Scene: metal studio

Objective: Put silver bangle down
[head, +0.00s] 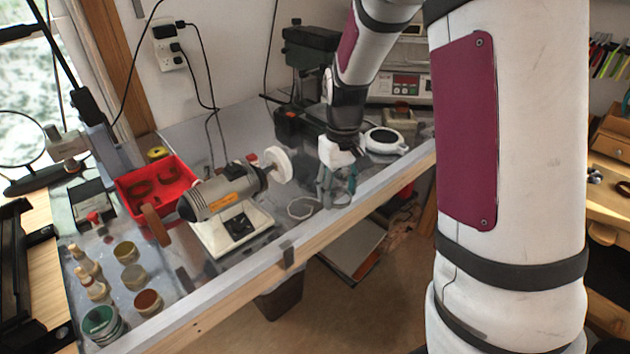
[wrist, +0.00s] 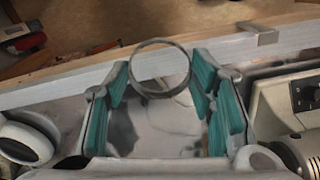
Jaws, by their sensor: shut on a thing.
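The silver bangle (wrist: 160,42) is a thin grey ring in the wrist view. It sits between the teal-padded fingers of my gripper (wrist: 161,78), which is shut on it from both sides. In the head view my gripper (head: 338,194) points down low over the front part of the metal-topped bench (head: 255,262), near its wooden edge. The bangle is too small and covered to make out there. I cannot tell whether it touches the bench top.
A bench polisher (head: 228,195) with a white wheel stands left of my gripper. A pale ring-like shape (head: 302,208) lies between them. A red tray (head: 155,185) and several small jars are far left.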

